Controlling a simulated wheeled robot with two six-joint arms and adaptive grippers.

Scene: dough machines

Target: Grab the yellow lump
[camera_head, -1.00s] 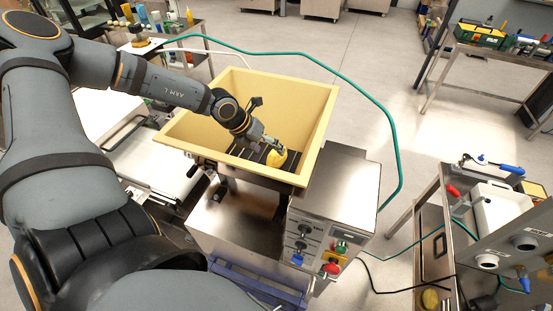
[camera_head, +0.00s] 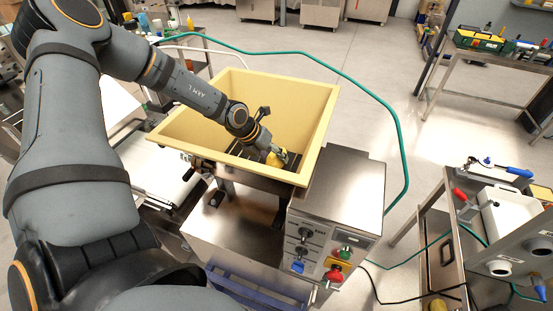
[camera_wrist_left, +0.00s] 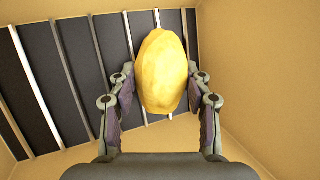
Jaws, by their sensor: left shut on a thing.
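The yellow lump (camera_wrist_left: 162,72) is an oval, slightly faceted piece between the two fingers of my left gripper (camera_wrist_left: 160,92) in the left wrist view. The fingers touch it on both sides, so the gripper is shut on it. In the head view the left gripper (camera_head: 279,155) is inside the tan hopper (camera_head: 312,135), with the lump (camera_head: 274,159) partly hidden by the fingers. The dark slatted hopper floor (camera_wrist_left: 72,60) shows behind the lump. I cannot tell whether the lump touches the floor. My right gripper is not in view.
The hopper's tan walls (camera_wrist_left: 255,60) stand close around the gripper. A steel machine body (camera_head: 340,195) with a control panel (camera_head: 318,248) is below the hopper. A green hose (camera_head: 398,140) curves behind it. A cluttered steel bench (camera_head: 480,200) stands at the right.

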